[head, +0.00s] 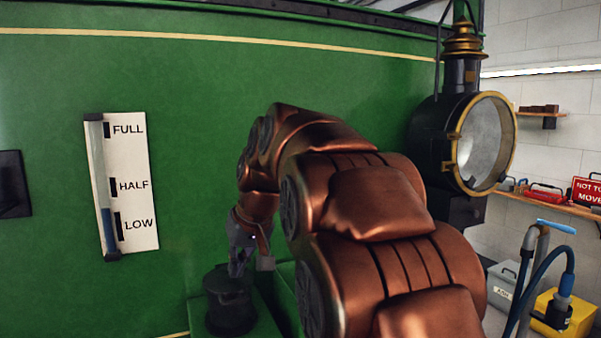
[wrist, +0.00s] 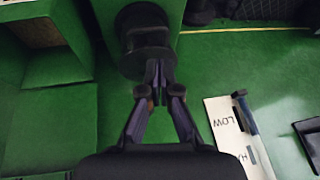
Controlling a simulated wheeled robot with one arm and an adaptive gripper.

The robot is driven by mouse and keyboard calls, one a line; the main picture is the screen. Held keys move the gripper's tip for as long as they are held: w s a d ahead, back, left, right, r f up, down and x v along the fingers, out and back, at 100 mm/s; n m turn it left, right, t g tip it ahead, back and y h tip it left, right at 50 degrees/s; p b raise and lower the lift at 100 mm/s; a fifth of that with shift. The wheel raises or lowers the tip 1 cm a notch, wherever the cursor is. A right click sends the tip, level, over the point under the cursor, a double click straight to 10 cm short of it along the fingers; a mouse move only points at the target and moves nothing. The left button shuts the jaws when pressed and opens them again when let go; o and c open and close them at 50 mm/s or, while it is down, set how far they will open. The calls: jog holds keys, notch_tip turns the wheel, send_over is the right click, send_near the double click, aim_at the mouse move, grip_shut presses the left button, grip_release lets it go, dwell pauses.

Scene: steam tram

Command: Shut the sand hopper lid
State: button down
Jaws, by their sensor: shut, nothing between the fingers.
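The sand hopper (head: 229,312) is a black round pot on a green ledge against the green tram side, low in the head view. It also shows at the top of the wrist view (wrist: 143,32), with a dark disc-like part at its near side. I cannot tell which dark part is the lid, or whether it stands open. My gripper (head: 237,270) is just above the hopper's top in the head view. In the wrist view my gripper (wrist: 158,70) has its fingertips together, empty, at the edge of the dark disc. Whether they touch it is unclear.
A white level gauge (head: 132,185) marked FULL, HALF and LOW is on the tram side to the left. A large lamp (head: 480,143) sticks out at the right. A yellow box (head: 577,312) and a hose (head: 540,270) stand at lower right.

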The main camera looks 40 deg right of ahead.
jog(key=w+d+r+m+t+h+b, duration=0.1)
jog(key=w+d+r+t+h, duration=0.15)
jog(key=d+r, duration=0.8)
jog(key=w+d+r+t+h, duration=0.1)
jog(key=d+r+t+h, duration=0.15)
jog(key=d+r, duration=0.85)
jog(key=shift+y, duration=0.4)
jog(key=x, duration=0.4)
jog(key=s+d+p+x, duration=0.1)
jog(key=x, duration=0.3)
jog(key=d+f+x, duration=0.1)
jog(key=x, duration=0.3)
jog(key=shift+s+p, duration=0.3)
jog(key=shift+s, duration=0.05)
jog(key=shift+a, duration=0.15)
jog(key=shift+s+f+b, duration=0.1)
jog(key=shift+f+b, duration=0.1)
jog(key=shift+b, duration=0.25)
